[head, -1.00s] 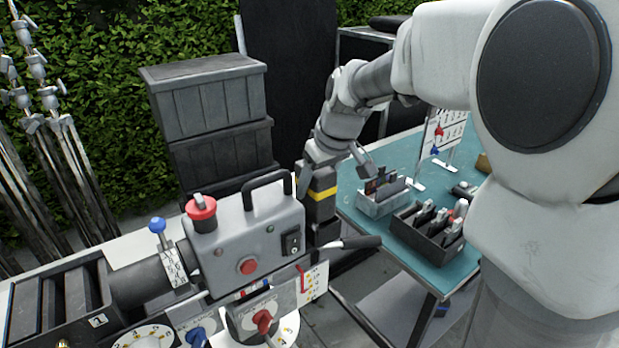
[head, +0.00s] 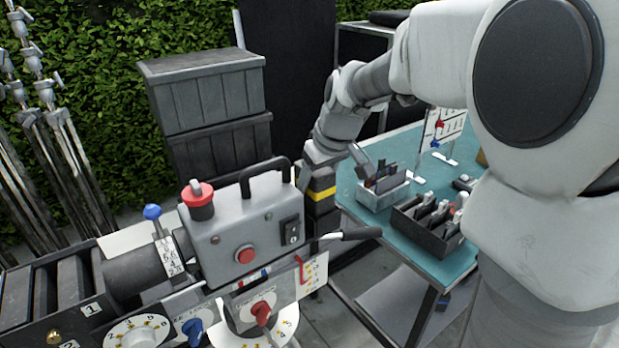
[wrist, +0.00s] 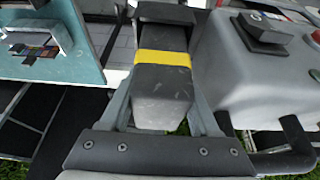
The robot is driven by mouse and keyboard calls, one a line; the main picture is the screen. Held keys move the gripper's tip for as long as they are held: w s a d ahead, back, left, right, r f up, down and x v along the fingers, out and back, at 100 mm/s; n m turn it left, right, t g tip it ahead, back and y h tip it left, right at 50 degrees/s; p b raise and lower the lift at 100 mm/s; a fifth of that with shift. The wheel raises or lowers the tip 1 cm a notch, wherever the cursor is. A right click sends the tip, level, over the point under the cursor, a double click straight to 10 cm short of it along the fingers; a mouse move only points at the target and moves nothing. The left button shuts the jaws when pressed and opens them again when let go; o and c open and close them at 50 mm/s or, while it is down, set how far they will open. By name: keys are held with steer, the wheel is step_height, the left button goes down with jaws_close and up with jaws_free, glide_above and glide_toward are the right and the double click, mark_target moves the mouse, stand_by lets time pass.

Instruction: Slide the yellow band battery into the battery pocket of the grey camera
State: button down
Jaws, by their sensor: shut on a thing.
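The yellow band battery (head: 321,194) is a dark upright block with a yellow stripe. My gripper (wrist: 165,100) is shut on it, one finger on each side, as the wrist view shows. The grey camera (head: 240,232) stands just left of the battery in the head view, with a black handle on top and a red knob. It also shows in the wrist view (wrist: 235,75), to the right of the battery. The battery is at the camera's rear side. Its lower end is partly hidden behind the camera, and I cannot tell whether it touches the pocket.
A teal table (head: 455,262) at the right bears a light box (head: 378,197) and a dark tray (head: 425,235) of batteries. Dark crates (head: 205,95) are stacked behind the camera. A black lever (head: 350,234) sticks out from the camera toward the table.

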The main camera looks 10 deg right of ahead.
steer(key=shift+f+b, duration=0.6)
steer(key=shift+f, duration=0.15)
steer(key=shift+c, duration=0.2)
jaws_free()
